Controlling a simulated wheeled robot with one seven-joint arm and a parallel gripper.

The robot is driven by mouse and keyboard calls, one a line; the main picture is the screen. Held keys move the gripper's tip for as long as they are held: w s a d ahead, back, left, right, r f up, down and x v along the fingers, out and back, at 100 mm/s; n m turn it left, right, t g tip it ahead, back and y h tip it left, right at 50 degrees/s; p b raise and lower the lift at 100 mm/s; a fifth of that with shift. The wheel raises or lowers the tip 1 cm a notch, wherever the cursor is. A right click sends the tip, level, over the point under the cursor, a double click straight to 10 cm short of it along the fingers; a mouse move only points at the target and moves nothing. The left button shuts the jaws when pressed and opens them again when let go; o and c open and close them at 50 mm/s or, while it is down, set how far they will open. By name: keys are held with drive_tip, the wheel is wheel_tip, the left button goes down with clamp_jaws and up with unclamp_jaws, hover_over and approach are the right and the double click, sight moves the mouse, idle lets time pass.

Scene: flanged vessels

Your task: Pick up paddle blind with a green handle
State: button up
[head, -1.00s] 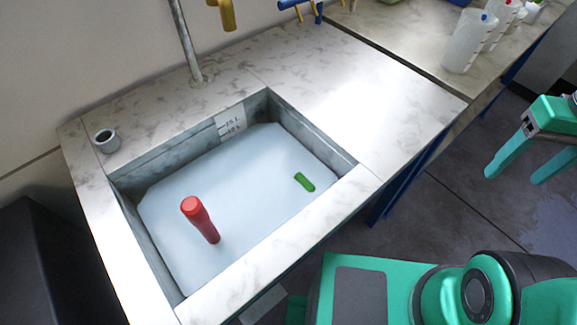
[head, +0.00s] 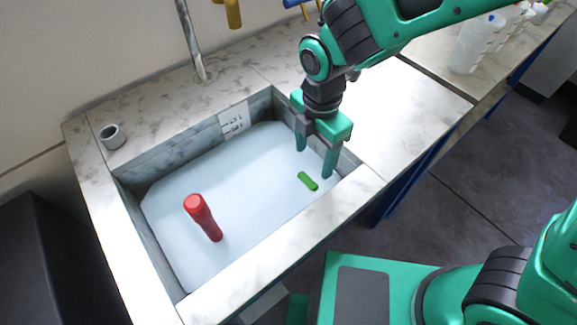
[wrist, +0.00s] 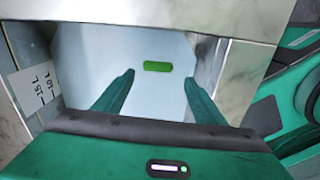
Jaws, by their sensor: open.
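A green handle (head: 308,181) shows in the right part of the sink, at the surface of the cloudy pale liquid. The rest of the paddle blind is hidden below it. My gripper (head: 315,164) is open and empty, pointing down above the right side of the sink, just above and behind the handle in the head view. In the wrist view the green handle (wrist: 157,66) lies crosswise ahead of the fingertips, between their lines and apart from them. A red handle (head: 203,218) stands up from the liquid further left.
The sink's marble rim (head: 285,248) and inner walls surround the liquid. A tap pipe (head: 190,40) rises behind it, and a small grey cup (head: 111,136) is at the back left. Clear bottles (head: 470,45) stand at the upper right.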

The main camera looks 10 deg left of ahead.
hover_over(308, 179)
drive_tip(key=shift+n, duration=0.3)
drive_tip(key=f, duration=0.5)
drive_tip(key=shift+s+f, duration=0.3)
drive_tip(key=shift+s, duration=0.05)
drive_tip(key=shift+w+f, duration=0.15)
drive_tip(key=shift+f, duration=1.35)
drive_tip(key=shift+w+f, duration=0.15)
drive_tip(key=shift+f, duration=1.35)
drive_tip(key=shift+r, duration=0.15)
drive_tip(key=c, duration=1.5)
